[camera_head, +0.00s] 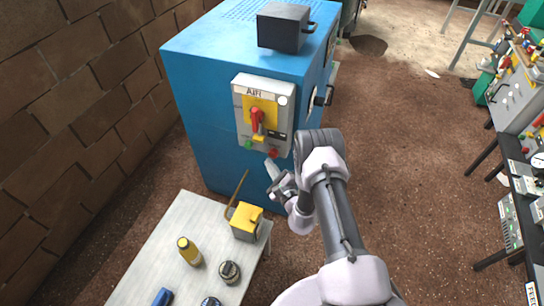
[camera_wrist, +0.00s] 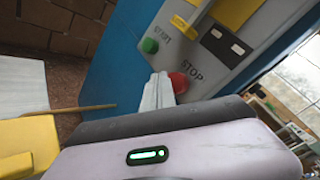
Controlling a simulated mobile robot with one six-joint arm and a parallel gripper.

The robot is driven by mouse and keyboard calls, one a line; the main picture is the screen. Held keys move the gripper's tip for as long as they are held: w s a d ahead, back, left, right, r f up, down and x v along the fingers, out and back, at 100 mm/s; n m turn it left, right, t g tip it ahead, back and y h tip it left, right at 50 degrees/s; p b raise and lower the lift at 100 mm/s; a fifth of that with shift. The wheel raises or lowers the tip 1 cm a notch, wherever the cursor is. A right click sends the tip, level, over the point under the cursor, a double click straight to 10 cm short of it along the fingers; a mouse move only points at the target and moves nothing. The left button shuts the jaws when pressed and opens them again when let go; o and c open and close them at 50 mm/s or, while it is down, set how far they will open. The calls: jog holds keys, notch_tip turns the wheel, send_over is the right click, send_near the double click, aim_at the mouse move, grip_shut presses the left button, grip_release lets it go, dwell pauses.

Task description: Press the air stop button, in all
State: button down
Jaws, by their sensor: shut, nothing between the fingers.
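A grey control panel marked AIR (camera_head: 241,118) is on the front of the blue machine (camera_head: 195,120). At its lower edge sit a green button (camera_head: 248,144) and a red button (camera_head: 273,153). In the wrist view the red button (camera_wrist: 179,82) is beside the word STOP, and the green button (camera_wrist: 150,46) is up and left of it. My gripper (camera_head: 270,166) is shut and empty, just below the red button. In the wrist view its fingertips (camera_wrist: 158,80) are close to the red button's left side; I cannot tell whether they touch it.
A red handle (camera_head: 257,122) on a yellow plate sits above the buttons. A bench with equipment (camera_head: 520,95) stands at right. Brown floor between is open.

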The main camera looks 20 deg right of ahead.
jog(key=shift+w+d+b, duration=0.25)
jog(key=shift+w+b, duration=0.05)
jog(key=shift+w, duration=0.05)
jog(key=shift+w+d+b, duration=0.3)
jog(key=shift+w+b, duration=0.05)
jog(key=shift+w, duration=0.05)
dwell(1.0)
jog(key=shift+s+a+p, duration=0.35)
jog(key=shift+s+a, duration=0.15)
jog(key=shift+s, duration=0.25)
jog(key=shift+s+a+p, duration=0.45)
jog(key=shift+s+a, duration=0.3)
jog(key=shift+s, duration=0.25)
jog(key=shift+s+a+p, duration=0.4)
jog(key=shift+s+a, duration=0.35)
jog(key=shift+s, duration=0.25)
